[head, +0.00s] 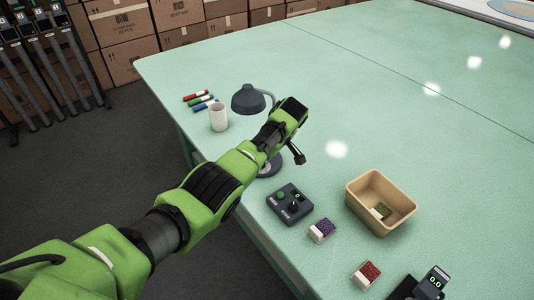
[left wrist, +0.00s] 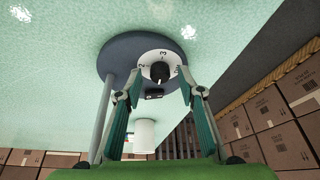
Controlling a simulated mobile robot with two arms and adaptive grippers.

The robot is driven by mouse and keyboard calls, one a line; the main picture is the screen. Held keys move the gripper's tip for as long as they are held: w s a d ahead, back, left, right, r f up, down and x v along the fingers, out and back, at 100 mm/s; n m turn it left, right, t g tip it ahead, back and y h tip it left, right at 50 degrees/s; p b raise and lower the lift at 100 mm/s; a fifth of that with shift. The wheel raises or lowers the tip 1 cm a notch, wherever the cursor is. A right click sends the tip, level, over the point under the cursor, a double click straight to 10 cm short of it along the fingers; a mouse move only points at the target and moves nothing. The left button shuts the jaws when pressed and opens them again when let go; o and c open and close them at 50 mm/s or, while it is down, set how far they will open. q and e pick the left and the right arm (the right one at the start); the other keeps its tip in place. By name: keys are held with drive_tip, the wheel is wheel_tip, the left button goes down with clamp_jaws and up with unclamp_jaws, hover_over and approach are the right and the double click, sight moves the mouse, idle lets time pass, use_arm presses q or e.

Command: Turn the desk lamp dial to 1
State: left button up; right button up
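The desk lamp has a dark blue-grey shade (head: 248,98) and a round base (head: 270,170) near the table's left edge, partly hidden by my left arm. In the left wrist view, the lamp base (left wrist: 115,60) carries a white dial face with a black knob (left wrist: 160,72); the numbers 2 and 3 are legible, other marks are hidden or too small. My left gripper (left wrist: 161,72) is open, its two fingers on either side of the knob with visible gaps. In the head view, my left gripper (head: 298,155) points down beside the base. My right gripper is not in view.
A dark control box (head: 290,204), two small boxes (head: 321,231) (head: 366,275), a tan bin (head: 380,203) and a device with a display (head: 434,281) lie toward the front. The far table is clear.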

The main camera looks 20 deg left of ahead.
use_arm(q)
drive_tip(key=v, duration=1.1)
drive_tip(key=shift+r, duration=0.25)
drive_tip(key=shift+s+d+f, duration=0.1)
drive_tip(key=shift+s+d, duration=0.05)
drive_tip(key=shift+d, duration=0.05)
